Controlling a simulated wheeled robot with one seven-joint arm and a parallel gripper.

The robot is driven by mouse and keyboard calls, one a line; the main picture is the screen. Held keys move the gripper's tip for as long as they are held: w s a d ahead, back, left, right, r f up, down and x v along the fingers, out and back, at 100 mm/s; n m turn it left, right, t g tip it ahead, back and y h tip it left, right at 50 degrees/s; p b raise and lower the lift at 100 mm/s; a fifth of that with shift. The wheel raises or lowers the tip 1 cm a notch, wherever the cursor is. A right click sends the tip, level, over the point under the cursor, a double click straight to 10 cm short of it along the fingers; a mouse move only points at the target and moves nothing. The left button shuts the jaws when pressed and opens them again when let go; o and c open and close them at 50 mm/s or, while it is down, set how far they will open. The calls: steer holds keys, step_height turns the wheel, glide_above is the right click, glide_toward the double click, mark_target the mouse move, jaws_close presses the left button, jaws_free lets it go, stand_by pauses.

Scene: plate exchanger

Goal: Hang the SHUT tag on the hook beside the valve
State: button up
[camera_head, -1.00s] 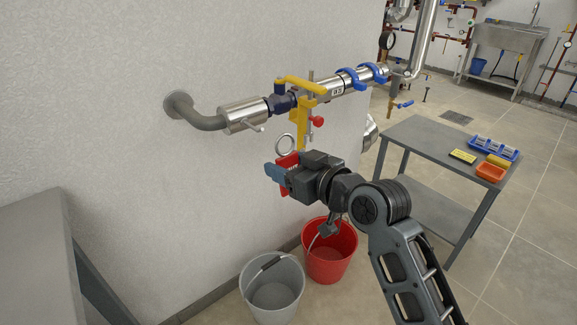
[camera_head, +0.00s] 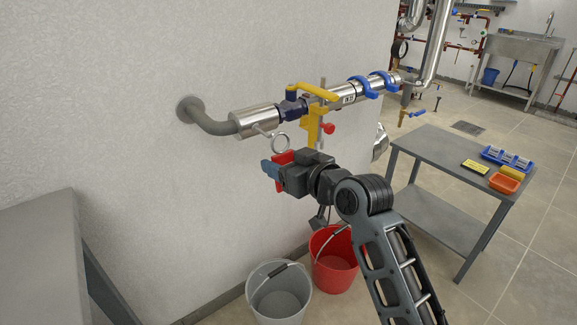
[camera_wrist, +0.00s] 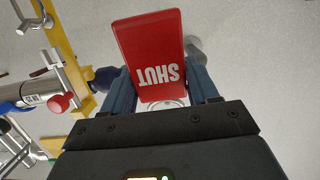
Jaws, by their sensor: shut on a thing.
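The red SHUT tag (camera_wrist: 150,45) is clamped between the blue fingers of my gripper (camera_wrist: 165,85), its white lettering upside down in the wrist view. In the head view my gripper (camera_head: 277,170) holds the tag (camera_head: 286,157), with its metal ring (camera_head: 280,143) standing up above it. The valve (camera_head: 292,106) has a dark blue body and a yellow handle (camera_head: 318,93), above and right of the ring. A short silver peg (camera_head: 265,131) sticks out below the steel sleeve, just left of the ring; I cannot tell whether it is the hook. Ring and peg look apart, but depth is unclear.
A yellow bracket (camera_head: 312,125) with a red knob (camera_head: 328,128) hangs from the pipe right of the ring. A grey bucket (camera_head: 279,292) and a red bucket (camera_head: 335,260) stand below. A grey table (camera_head: 430,150) with small trays is at right.

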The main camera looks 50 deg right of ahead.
steer(key=shift+r+b+x, duration=0.1)
steer(key=shift+b+x, duration=0.1)
steer(key=shift+x, duration=0.75)
steer(key=shift+r+b+x, duration=0.15)
steer(key=shift+x, duration=0.75)
steer(key=shift+w+d+f, duration=0.2)
steer(key=shift+w+f, duration=0.3)
steer(key=shift+w, duration=0.2)
steer(key=o, duration=1.1)
steer(key=shift+v, duration=3.85)
